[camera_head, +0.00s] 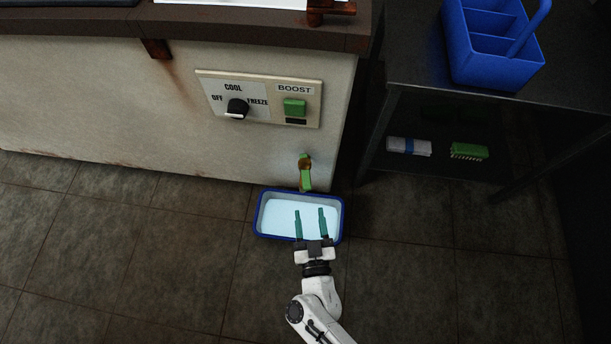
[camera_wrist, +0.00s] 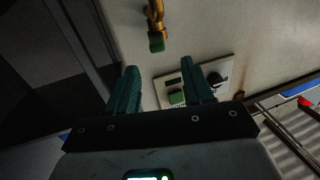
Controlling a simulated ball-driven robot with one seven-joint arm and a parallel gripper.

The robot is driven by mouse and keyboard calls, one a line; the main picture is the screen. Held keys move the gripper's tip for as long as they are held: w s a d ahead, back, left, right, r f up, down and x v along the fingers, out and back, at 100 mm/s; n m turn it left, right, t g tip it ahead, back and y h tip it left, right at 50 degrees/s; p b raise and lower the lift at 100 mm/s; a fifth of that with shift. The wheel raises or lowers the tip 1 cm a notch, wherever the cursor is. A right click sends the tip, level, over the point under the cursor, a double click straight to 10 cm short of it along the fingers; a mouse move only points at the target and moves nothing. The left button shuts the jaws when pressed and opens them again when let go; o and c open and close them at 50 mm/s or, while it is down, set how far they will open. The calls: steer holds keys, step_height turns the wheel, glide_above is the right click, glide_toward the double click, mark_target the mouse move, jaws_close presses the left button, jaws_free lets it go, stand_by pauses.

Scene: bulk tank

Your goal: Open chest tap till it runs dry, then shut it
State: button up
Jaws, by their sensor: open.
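The chest (camera_head: 150,110) has a pale, rust-streaked front. Its brass tap with a green handle (camera_head: 305,175) sticks out low near the chest's right corner. In the wrist view the tap (camera_wrist: 155,25) is ahead of my fingers, near the top edge. No stream shows at the tap. A blue-rimmed tray (camera_head: 262,225) stands on the floor below it, with a pale bluish, water-like surface inside. My gripper (camera_head: 309,212) is open and empty, its green fingers over the tray and apart from the tap. It also shows in the wrist view (camera_wrist: 160,70).
A control panel (camera_head: 258,98) with a black dial and green BOOST button is above the tap. A dark shelf unit (camera_head: 400,75) stands close on the right, with a blue caddy (camera_head: 490,65) on top and brushes (camera_head: 468,151) below. The tiled floor at left is clear.

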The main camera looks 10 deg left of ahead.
mark_target(308, 190)
steer(key=b+x, duration=0.3)
steer(key=x, duration=0.7)
steer(key=shift+w+d+f+b, duration=0.1)
steer(key=shift+w+b, duration=0.25)
steer(key=shift+w, duration=0.05)
jaws_close()
